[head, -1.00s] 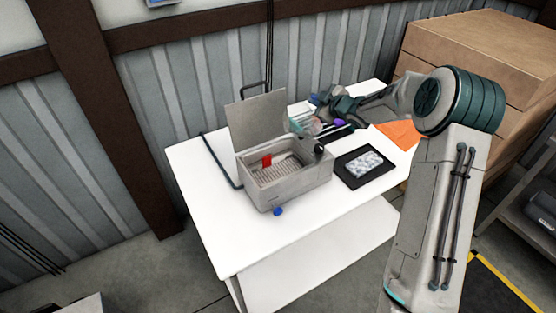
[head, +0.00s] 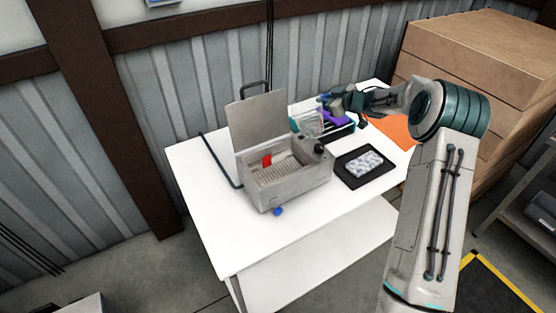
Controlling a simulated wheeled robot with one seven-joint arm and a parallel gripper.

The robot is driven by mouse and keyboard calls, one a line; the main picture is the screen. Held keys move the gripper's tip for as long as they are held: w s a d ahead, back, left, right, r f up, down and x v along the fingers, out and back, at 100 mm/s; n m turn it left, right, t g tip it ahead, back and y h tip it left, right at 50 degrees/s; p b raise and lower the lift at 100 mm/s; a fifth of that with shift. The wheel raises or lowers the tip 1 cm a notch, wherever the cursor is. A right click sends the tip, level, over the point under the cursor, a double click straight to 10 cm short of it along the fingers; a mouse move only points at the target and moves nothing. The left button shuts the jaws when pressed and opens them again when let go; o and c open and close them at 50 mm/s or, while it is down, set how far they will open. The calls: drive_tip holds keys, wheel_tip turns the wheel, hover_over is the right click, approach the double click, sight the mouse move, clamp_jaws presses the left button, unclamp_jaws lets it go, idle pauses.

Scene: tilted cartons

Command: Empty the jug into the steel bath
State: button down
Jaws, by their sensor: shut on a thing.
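The steel bath (head: 290,192) is a grey metal box on the white table, with its lid (head: 259,122) standing open. Inside show a ribbed rack and a small red piece; any liquid level cannot be made out. A clear jug (head: 311,125) is at the far right corner of the bath, beside the dark knob. My gripper (head: 322,107) is shut on the jug, reaching in from the right. The fingertips are small and partly hidden. The jug's contents and exact tilt are too small to tell.
A black tray (head: 348,178) with a pale speckled pack lies right of the bath. A purple and teal rack (head: 338,122) stands behind it, near an orange sheet (head: 392,132). A blue knob (head: 278,211) sticks out at the bath's front. The table's front left (head: 220,230) is clear.

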drive_tip(key=shift+w+d+f+m+g, duration=0.4)
drive_tip(key=shift+w+d+f+m, duration=0.15)
drive_tip(key=shift+w+d+m, duration=0.1)
drive_tip(key=shift+w+d+f+m+g+y, duration=0.4)
drive_tip(key=shift+w+d+f+m+y, duration=0.15)
drive_tip(key=shift+m+y, duration=0.2)
